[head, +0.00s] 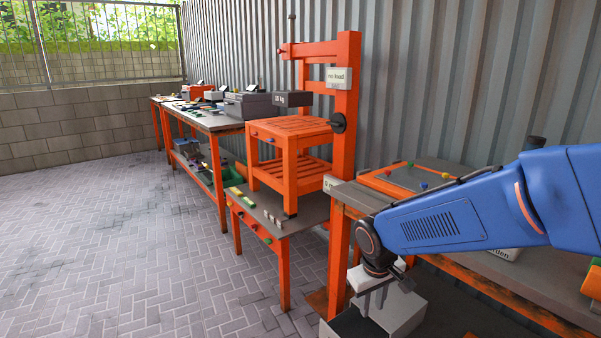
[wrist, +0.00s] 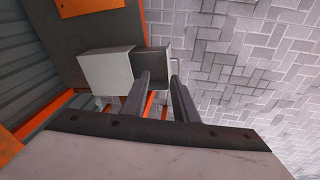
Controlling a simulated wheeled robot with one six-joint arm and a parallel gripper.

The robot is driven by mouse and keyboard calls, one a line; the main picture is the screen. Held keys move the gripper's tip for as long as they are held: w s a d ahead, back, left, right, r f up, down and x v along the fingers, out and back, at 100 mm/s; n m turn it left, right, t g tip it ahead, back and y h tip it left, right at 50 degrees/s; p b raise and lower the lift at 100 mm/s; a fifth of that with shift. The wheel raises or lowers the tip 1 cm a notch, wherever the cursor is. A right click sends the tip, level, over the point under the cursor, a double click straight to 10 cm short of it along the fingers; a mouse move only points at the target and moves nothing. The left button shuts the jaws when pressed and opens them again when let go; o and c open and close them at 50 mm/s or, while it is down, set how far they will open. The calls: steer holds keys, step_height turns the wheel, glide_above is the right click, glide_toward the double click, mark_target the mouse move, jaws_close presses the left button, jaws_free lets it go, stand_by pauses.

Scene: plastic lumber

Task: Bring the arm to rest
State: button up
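My blue arm reaches in from the right in the head view and bends down at the wrist. My gripper (head: 373,303) points downward at the lower middle of that view, in front of a pale grey box. Orange parts and paving show through the gap. The pale grey box (wrist: 106,73) lies beyond the fingers to the left. I cannot tell from the views how far the fingertips are from it.
A grey-topped orange workbench (head: 540,285) runs under my arm along the corrugated wall. An orange stand (head: 346,140) rises behind the gripper. An orange slatted stool (head: 292,128) sits on a low table (head: 290,222). The paved floor (head: 110,240) to the left is clear.

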steer(key=s+d+r+m+t, duration=0.1)
steer(key=s+d+r, duration=0.2)
steer(key=s, duration=0.3)
steer(key=s+d+r+m, duration=0.2)
steer(key=s+d+r, duration=0.1)
steer(key=s, duration=0.4)
steer(key=s+d+r+m+t+y, duration=0.1)
steer(key=s+d+r, duration=0.2)
steer(key=s, duration=0.3)
steer(key=shift+s+d+r+t, duration=0.3)
steer(key=shift+s+d+r, duration=0.1)
steer(key=shift+d, duration=0.45)
